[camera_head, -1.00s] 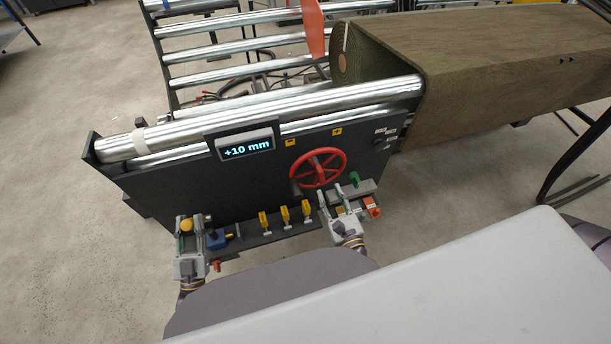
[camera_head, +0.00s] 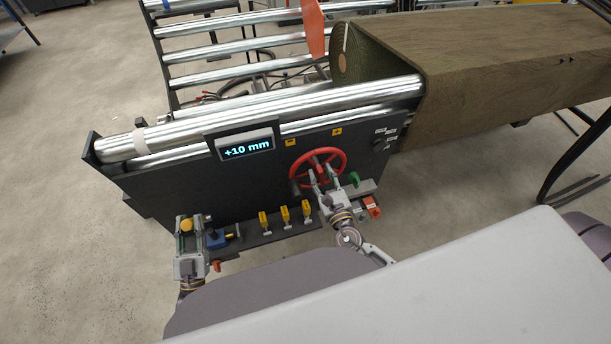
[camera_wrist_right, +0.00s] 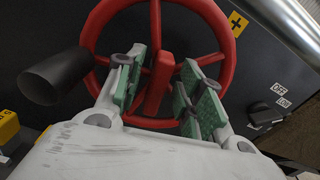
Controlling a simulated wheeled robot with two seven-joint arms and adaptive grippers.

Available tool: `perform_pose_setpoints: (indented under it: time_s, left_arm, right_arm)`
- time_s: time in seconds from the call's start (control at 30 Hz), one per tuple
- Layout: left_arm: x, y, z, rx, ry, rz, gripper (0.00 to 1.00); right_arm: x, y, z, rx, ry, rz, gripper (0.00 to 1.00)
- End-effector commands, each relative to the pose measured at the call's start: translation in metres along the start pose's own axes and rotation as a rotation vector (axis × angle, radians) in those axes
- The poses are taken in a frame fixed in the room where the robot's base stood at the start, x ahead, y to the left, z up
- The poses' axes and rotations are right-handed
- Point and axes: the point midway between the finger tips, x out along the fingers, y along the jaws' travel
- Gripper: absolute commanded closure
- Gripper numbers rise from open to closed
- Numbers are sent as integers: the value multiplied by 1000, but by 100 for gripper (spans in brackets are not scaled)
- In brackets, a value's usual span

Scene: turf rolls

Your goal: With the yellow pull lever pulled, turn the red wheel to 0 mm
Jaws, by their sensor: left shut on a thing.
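The red wheel (camera_head: 333,154) is on the dark front panel, right of the display (camera_head: 247,149), which reads +10 mm. My right gripper (camera_head: 319,171) is at the wheel's lower part. In the right wrist view, its green-padded fingers (camera_wrist_right: 160,88) stand apart, on either side of the red wheel's (camera_wrist_right: 95,28) central red part; I cannot tell whether they touch it. My left gripper (camera_head: 192,224) is at the left end of the panel, shut on the yellow pull lever (camera_head: 186,226), whose yellow knob shows between the fingers.
A blue part (camera_head: 216,239) is beside my left gripper. A green handle (camera_head: 354,179) and red-orange block (camera_head: 372,207) are right of the wheel. A dark cylinder (camera_wrist_right: 55,76) sticks out left of the wheel.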

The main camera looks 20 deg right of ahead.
Motion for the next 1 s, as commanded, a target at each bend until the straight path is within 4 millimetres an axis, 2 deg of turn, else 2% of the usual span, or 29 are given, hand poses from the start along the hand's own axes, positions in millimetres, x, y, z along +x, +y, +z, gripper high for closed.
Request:
perform_pose_setpoints:
  time_s: [0.23,0.5,0.53,1.0]
  left_arm:
    - [-3,1,3,0,-9,2,100]
    - [-3,1,3,0,-9,2,100]
    - [-3,1,3,0,-9,2,100]
    - [-3,1,3,0,-10,2,100]
  right_arm:
    - [0,0,0,0,0,0,64]
    - [0,0,0,0,0,0,98]
    - [0,0,0,0,0,0,100]
    - [0,0,0,-16,0,0,100]
